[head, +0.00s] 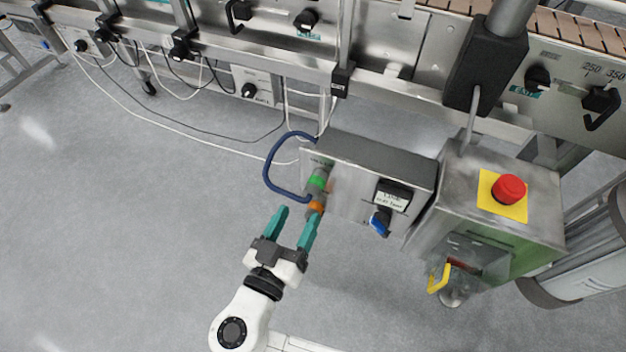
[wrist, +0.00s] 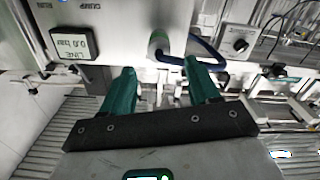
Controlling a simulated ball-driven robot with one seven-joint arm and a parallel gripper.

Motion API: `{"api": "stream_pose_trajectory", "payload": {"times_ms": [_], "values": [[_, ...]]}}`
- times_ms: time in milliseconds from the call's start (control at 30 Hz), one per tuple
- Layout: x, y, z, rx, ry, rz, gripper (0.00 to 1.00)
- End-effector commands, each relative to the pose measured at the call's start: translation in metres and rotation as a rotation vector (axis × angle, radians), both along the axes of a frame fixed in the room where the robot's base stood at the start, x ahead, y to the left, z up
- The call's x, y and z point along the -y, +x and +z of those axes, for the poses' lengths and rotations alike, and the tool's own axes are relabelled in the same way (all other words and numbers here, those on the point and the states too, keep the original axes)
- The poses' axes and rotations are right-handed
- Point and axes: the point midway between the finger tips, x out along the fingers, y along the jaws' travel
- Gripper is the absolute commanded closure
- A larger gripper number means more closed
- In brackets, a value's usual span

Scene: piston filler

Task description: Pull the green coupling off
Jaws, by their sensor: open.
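The green coupling (head: 317,180) sits on the left face of a grey metal box in the head view, with a dark blue hose (head: 268,172) looping beside it. An orange fitting (head: 316,206) sits just below it in the picture. My gripper (head: 299,211) is open and empty, its teal fingers pointing toward the box just below the coupling. In the wrist view the open fingers (wrist: 160,80) frame a grey round fitting (wrist: 158,42) at the hose's end (wrist: 203,52); no green shows there. Whether the fingers touch anything cannot be told.
The box carries a line pressure display (head: 392,196) and a blue-handled valve (head: 380,222). A control box with a red stop button (head: 509,189) and a yellow handle (head: 439,278) stands to the right. The conveyor frame (head: 300,62) runs behind.

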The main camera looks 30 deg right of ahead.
Motion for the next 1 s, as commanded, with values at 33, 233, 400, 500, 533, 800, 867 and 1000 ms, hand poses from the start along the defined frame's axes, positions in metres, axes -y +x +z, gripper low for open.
{"api": "stream_pose_trajectory", "payload": {"times_ms": [33, 233, 400, 500, 533, 800, 867, 1000], "values": [[0.009, 0.004, -0.001, -0.001, -0.001, -0.004, 0.40], [0.038, 0.026, -0.001, 0.000, 0.000, -0.004, 0.40], [0.059, 0.041, -0.001, -0.001, 0.000, -0.003, 0.40], [0.066, 0.047, 0.000, -0.002, 0.001, -0.002, 0.40], [0.068, 0.048, 0.000, -0.001, 0.000, -0.002, 0.40], [0.072, 0.051, 0.000, -0.003, 0.000, -0.001, 0.40], [0.072, 0.051, 0.000, -0.003, 0.000, -0.001, 0.40], [0.072, 0.051, 0.000, -0.003, 0.000, -0.001, 0.48]]}}
